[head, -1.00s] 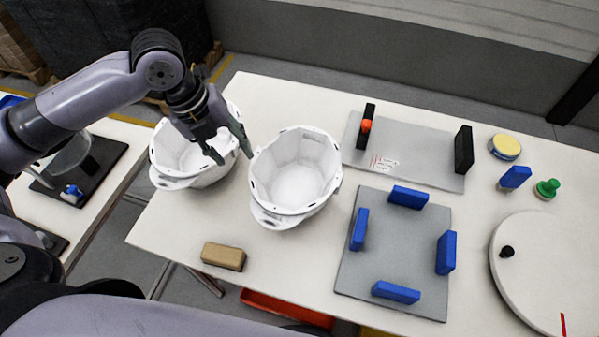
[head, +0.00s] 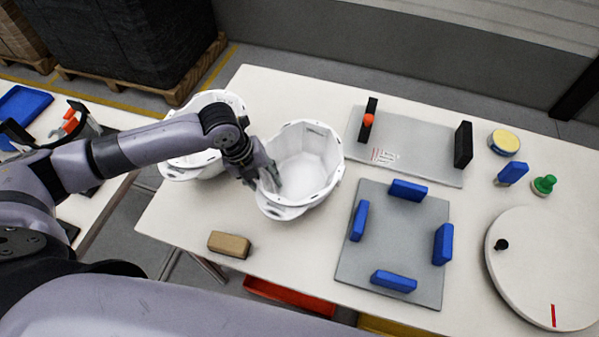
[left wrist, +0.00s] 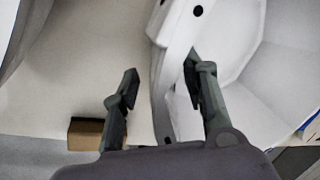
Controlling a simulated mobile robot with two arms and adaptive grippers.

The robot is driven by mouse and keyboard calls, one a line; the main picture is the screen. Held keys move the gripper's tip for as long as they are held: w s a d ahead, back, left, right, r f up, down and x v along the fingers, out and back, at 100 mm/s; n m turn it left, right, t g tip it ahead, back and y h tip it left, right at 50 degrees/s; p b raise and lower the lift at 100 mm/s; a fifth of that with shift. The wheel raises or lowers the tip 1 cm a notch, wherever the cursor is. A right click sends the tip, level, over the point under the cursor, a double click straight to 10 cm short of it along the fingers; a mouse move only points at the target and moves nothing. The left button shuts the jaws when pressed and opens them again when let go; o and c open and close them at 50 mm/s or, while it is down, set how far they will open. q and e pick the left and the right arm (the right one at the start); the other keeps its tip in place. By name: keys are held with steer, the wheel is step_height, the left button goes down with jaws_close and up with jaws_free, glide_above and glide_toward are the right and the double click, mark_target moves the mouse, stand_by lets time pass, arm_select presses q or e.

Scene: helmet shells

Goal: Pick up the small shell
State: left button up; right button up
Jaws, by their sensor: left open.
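Two white open helmet shells stand on the table. The right shell (head: 312,160) is open side up, with its brim toward the front. The left shell (head: 228,104) is behind my arm and partly hidden by it. I cannot tell for sure from the pictures which is the smaller. My left gripper (head: 264,180) is open at the left wall of the right shell. In the left wrist view its fingers (left wrist: 161,68) lie on either side of a shell's rim (left wrist: 165,100), one over the inside and one outside above the table. My right gripper is not in view.
A tan block (head: 229,244) lies in front of the shells. To the right are a grey plate (head: 395,235) with several blue blocks, another grey plate (head: 425,150) with black posts, and a round white disc (head: 540,275). Bare table lies between the tan block and right shell.

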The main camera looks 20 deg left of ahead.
arm_select(q)
steer(key=shift+d+f, duration=0.1)
steer(key=shift+f, duration=0.4)
jaws_close()
steer(key=shift+r, duration=0.1)
stand_by(0.4)
